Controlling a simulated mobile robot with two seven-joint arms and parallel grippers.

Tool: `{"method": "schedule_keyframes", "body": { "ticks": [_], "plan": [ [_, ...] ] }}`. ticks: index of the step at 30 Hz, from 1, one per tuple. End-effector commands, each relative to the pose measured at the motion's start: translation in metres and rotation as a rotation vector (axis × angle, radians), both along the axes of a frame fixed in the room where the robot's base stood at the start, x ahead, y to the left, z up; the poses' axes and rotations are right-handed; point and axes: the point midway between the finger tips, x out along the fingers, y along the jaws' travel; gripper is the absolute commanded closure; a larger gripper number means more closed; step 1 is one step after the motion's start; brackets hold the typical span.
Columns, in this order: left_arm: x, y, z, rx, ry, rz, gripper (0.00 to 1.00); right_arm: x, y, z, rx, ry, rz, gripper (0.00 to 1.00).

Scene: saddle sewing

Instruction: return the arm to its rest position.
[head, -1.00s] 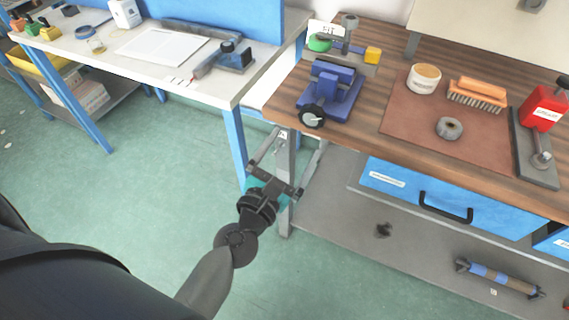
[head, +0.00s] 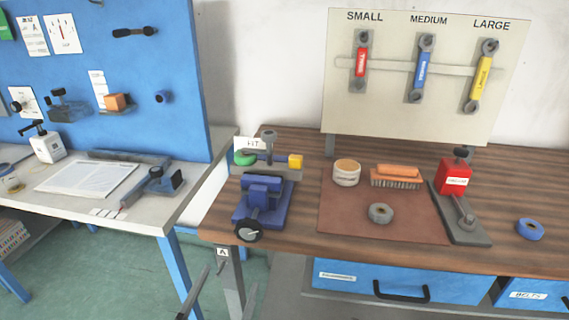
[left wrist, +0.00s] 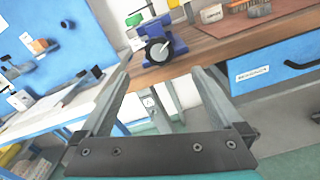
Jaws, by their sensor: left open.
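My left gripper (head: 222,290) shows only by its finger ends at the bottom edge of the head view, in front of the wooden workbench (head: 290,140). In the left wrist view its two fingers (left wrist: 160,78) are wide apart with nothing between them. Beyond them are the bench's front edge and leg. The rest of my left arm is below the head view. My right gripper is in neither view.
On the bench stand a blue vise (head: 262,205), a tin (head: 346,172), a brush (head: 397,177), a grey ring (head: 381,213) and a red-topped tool (head: 455,180). A white table (head: 180,197) is at left. A wrench board (head: 400,110) stands behind.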

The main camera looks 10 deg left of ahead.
Motion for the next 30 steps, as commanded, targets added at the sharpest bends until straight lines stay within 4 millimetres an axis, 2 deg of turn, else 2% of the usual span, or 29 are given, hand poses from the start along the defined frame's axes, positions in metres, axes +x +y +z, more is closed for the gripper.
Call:
{"method": "schedule_keyframes", "body": {
  "ticks": [2,5,10,14,18,20,24,27,30],
  "plan": [
    [0.000,-0.002,-0.013,0.058,0.023,-0.010,0.00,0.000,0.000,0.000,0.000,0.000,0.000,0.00],
    [0.000,-0.008,-0.050,0.224,0.084,-0.044,0.00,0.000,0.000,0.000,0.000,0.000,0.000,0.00],
    [-0.014,-0.021,-0.145,0.672,0.229,-0.193,0.00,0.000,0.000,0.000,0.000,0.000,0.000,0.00],
    [-0.039,-0.027,-0.219,1.016,0.321,-0.366,0.00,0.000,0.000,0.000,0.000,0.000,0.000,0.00],
    [-0.079,-0.027,-0.293,1.367,0.390,-0.610,0.00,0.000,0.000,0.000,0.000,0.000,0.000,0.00],
    [-0.100,-0.025,-0.322,1.508,0.404,-0.732,0.00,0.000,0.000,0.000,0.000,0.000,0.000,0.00],
    [-0.157,-0.016,-0.382,1.805,0.400,-1.058,0.00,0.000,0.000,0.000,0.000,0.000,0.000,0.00],
    [-0.202,-0.004,-0.417,1.984,0.354,-1.321,0.00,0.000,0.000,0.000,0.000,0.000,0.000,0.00],
    [-0.246,0.010,-0.441,2.115,0.276,-1.585,0.00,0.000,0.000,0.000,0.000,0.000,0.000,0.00]
  ]
}}
